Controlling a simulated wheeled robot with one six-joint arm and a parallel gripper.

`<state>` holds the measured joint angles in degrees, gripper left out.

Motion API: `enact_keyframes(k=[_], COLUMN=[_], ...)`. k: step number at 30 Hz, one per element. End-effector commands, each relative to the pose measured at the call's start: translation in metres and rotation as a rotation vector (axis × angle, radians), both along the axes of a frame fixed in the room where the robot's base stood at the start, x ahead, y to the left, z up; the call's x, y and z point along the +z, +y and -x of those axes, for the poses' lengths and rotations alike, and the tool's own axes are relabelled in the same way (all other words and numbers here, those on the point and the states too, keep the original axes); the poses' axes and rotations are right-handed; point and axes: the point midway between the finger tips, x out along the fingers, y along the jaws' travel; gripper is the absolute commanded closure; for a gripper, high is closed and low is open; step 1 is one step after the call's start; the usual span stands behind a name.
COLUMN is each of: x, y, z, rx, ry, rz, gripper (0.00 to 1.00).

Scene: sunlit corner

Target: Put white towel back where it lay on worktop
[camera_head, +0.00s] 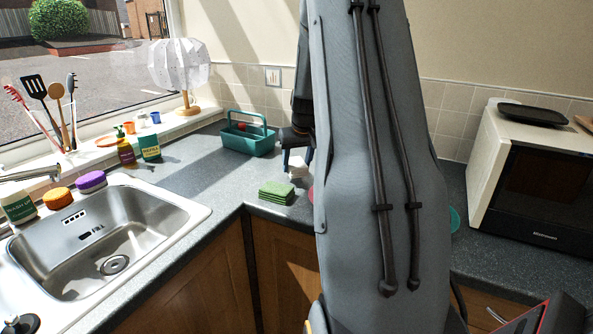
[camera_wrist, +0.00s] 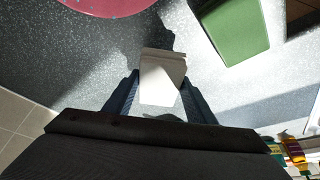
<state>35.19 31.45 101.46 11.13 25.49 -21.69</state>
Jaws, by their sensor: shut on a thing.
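The white towel (camera_wrist: 161,75) is a small folded block between the two dark blue fingers of my gripper (camera_wrist: 160,92) in the wrist view. The fingers are shut on its sides. In the head view the towel (camera_head: 298,170) shows just below my gripper (camera_head: 297,158), over the grey worktop (camera_head: 232,178) near the corner. Whether its underside touches the worktop I cannot tell. My arm hides the worktop to the right of the towel.
A stack of green cloths (camera_head: 277,192) lies close in front of the towel. A pink round thing (camera_wrist: 105,4) lies near it, mostly hidden in the head view. A teal caddy (camera_head: 248,138) stands behind left. The sink (camera_head: 110,240) is left, a microwave (camera_head: 540,180) right.

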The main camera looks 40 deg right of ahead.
Motion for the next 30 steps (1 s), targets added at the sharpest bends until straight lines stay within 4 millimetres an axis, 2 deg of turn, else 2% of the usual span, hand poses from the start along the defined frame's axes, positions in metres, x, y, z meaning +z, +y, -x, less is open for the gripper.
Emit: enact_keyframes(k=[6, 17, 18, 20, 30], x=[-0.028, -0.032, -0.031, -0.031, -0.029], y=[0.002, 0.001, 0.001, 0.001, 0.001], z=[0.0, -0.001, -0.001, -0.001, -0.001], rx=[0.002, 0.002, 0.002, 0.002, 0.002], ry=[0.003, 0.001, 0.0, 0.0, 0.0], rz=[-0.001, -0.001, 0.0, 0.0, 0.0], gripper=[0.68, 0.68, 0.43, 0.33, 0.31])
